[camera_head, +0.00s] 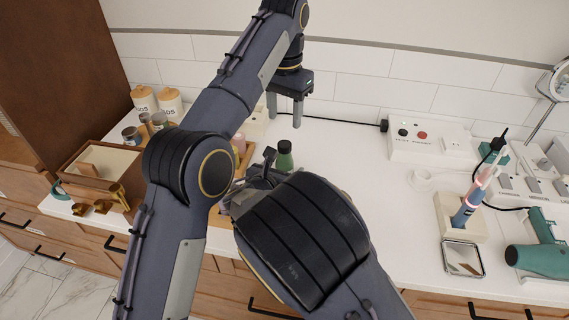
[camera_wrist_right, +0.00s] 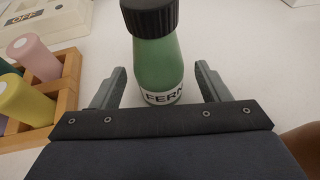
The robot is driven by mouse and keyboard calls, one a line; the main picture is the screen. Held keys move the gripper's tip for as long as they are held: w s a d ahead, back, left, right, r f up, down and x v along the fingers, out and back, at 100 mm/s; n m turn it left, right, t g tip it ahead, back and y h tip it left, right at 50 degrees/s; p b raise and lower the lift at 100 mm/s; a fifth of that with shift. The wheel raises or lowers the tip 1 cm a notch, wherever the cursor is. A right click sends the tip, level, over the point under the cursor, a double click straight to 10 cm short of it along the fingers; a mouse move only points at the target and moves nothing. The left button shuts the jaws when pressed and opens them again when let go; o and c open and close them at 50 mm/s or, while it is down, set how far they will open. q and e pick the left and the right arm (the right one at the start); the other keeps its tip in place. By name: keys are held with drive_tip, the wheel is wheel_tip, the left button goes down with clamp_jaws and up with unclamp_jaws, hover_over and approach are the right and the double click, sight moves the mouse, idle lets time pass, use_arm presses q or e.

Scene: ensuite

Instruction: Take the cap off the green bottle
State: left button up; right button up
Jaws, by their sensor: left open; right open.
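The green bottle (camera_head: 285,160) stands upright on the white counter, in the middle of the head view. Its ribbed black cap (camera_head: 285,145) is on top. In the right wrist view the bottle (camera_wrist_right: 160,65) shows a label reading "FERN", with the cap (camera_wrist_right: 150,15) cut off by the top edge. My right gripper (camera_wrist_right: 160,88) is open, with one finger on each side of the lower bottle and gaps visible. In the head view my right forearm hides part of it. My left gripper (camera_head: 287,108) is open and empty, pointing down above the counter behind the bottle.
A wooden rack with pink (camera_wrist_right: 34,57) and yellow (camera_wrist_right: 25,100) bottles stands left of the green bottle. A switch box (camera_head: 428,143), toothbrush stand (camera_head: 460,222) and teal hairdryer (camera_head: 535,255) are right.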

sight(287, 165)
drive_tip(key=shift+x, duration=1.7)
